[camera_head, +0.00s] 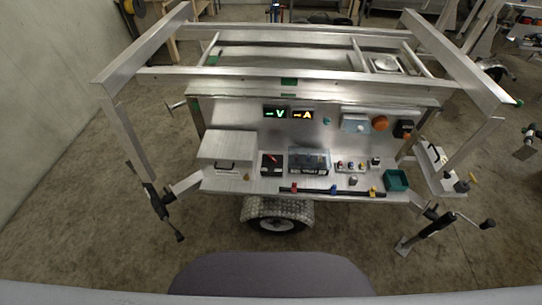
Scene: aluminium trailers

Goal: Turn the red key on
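The trailer's work shelf (232,181) stands ahead of me, below an upright metal panel (233,120). A small grey block with a red top (353,180) sits on the shelf right of centre. A black box with a red mark (271,164) stands on the shelf left of centre. Either red part could be the red key. They are too small to tell which, or how a key is turned. Neither of my grippers is in view.
The panel carries a green display (275,113) and a yellow display (302,114). A battery-like box (309,161), a black bar (325,190) and a green bin (396,180) are on the shelf. Beams overhang it. Floor (110,245) is clear at left.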

